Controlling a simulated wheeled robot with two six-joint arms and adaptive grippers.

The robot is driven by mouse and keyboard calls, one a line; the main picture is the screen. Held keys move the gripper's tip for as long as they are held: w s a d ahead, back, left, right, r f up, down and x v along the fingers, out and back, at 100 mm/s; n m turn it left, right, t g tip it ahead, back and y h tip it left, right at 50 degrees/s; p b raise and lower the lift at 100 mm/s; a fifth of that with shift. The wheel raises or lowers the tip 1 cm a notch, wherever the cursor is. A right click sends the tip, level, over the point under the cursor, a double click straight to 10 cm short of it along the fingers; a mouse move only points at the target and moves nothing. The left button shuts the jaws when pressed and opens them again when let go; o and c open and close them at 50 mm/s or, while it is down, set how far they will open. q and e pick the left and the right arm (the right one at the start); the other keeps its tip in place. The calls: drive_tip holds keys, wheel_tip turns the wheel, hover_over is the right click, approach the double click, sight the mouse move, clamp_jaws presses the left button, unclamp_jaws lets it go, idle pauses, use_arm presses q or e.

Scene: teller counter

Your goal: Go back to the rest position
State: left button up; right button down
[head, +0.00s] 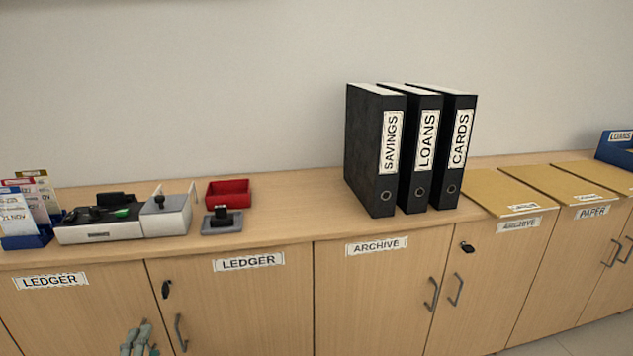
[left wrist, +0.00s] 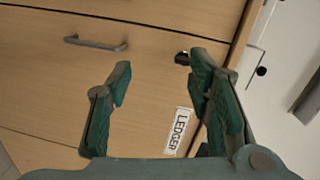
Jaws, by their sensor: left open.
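My left gripper (head: 140,338) shows at the bottom edge of the head view, low in front of the cabinet doors. In the left wrist view its two green fingers (left wrist: 160,85) are spread apart with nothing between them. Behind them is a wooden cabinet door with a LEDGER label (left wrist: 178,132), a grey handle (left wrist: 96,44) and a dark key or lock (left wrist: 183,58). The gripper appears apart from the door. My right gripper is not in view.
The counter holds a card rack (head: 27,215), a grey-and-white tray (head: 105,228), a stamp (head: 222,219), a red box (head: 228,192), binders labelled SAVINGS (head: 374,150), LOANS (head: 418,150) and CARDS (head: 455,150), folders (head: 500,192) and a blue tray (head: 615,150). Handles (head: 432,294) and keys (head: 467,247) stick out.

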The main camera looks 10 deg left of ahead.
use_arm(q)
drive_tip(key=s+d+f+n+g+h, duration=0.15)
drive_tip(key=s+f+n+g, duration=0.3)
drive_tip(key=f, duration=0.65)
drive_tip(key=s+d+f+n+g+h, duration=0.1)
drive_tip(key=s+d+f+n+g, duration=0.3)
drive_tip(key=f, duration=0.6)
drive_tip(key=s+d+f+n+g+h, duration=0.35)
drive_tip(key=s+d+f, duration=0.7)
drive_tip(key=s, duration=0.35)
drive_tip(key=s+a+r+m+g+p, duration=0.1)
drive_tip(key=s+r+p, duration=1.3)
drive_tip(key=p, duration=1.5)
drive_tip(key=shift+s+a+r+g, duration=0.35)
drive_tip(key=shift+s+a+g, duration=0.25)
drive_tip(key=shift+s+a, duration=0.4)
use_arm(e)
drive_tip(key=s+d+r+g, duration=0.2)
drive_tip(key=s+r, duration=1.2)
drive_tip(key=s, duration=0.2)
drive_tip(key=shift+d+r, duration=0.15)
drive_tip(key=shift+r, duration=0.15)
